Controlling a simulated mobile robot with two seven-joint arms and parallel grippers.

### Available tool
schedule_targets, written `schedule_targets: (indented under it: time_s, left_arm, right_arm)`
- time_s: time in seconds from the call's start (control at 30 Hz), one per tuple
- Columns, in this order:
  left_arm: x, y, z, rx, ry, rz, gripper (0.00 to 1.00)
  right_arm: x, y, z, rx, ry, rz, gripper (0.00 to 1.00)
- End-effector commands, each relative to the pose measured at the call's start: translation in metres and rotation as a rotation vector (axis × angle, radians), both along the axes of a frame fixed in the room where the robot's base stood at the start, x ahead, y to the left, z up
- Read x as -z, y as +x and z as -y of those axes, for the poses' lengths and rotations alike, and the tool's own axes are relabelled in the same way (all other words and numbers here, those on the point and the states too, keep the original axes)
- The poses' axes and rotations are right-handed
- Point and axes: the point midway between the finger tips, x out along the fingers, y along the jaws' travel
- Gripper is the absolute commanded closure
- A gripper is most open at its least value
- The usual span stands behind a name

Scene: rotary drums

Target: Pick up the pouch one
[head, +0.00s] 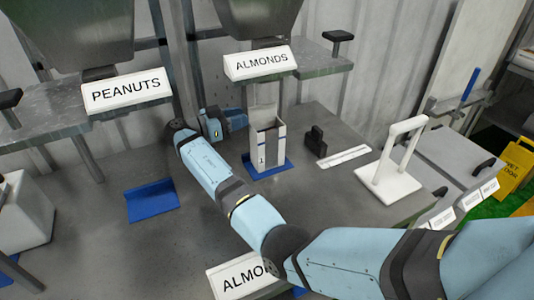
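A white, open-topped pouch (267,143) with dark markings stands upright on a blue pad (276,165) beneath the ALMONDS dispenser (261,64). My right arm reaches in from the lower right and bends back toward the pouch. My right gripper (238,120) is just left of the pouch's upper part. Its fingertips are small and partly hidden, so I cannot tell whether they touch the pouch or how far apart they are. My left gripper is not in view.
The PEANUTS dispenser (126,91) is at left, with an empty blue pad (152,200) in front. A small black block (316,141) and a white stand (389,182) are right of the pouch. Another ALMONDS sign (238,280) is partly covered by my arm.

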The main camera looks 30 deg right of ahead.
Motion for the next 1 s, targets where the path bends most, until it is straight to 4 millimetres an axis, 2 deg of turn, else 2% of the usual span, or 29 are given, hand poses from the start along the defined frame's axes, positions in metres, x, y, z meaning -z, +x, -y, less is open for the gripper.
schedule_targets:
  time_s: [0.27, 0.53, 0.77, 0.8, 0.93, 1.0]
  left_arm:
    - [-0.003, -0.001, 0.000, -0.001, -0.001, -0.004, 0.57]
    - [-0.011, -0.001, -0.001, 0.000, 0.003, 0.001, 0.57]
    - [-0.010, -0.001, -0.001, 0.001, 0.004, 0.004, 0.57]
    - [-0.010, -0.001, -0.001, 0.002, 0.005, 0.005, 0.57]
    - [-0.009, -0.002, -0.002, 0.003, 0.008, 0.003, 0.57]
    - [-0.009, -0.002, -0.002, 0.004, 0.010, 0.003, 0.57]
  right_arm:
    - [0.000, -0.003, 0.018, 0.002, 0.000, -0.001, 0.67]
    - [-0.001, -0.007, 0.056, 0.001, -0.001, -0.001, 0.67]
    - [0.001, -0.007, 0.060, 0.000, -0.001, 0.000, 0.67]
    - [0.001, -0.007, 0.060, 0.000, -0.001, 0.000, 0.69]
    - [0.001, -0.007, 0.060, 0.000, -0.001, 0.000, 0.99]
    - [0.001, -0.007, 0.060, 0.000, -0.001, 0.000, 1.00]
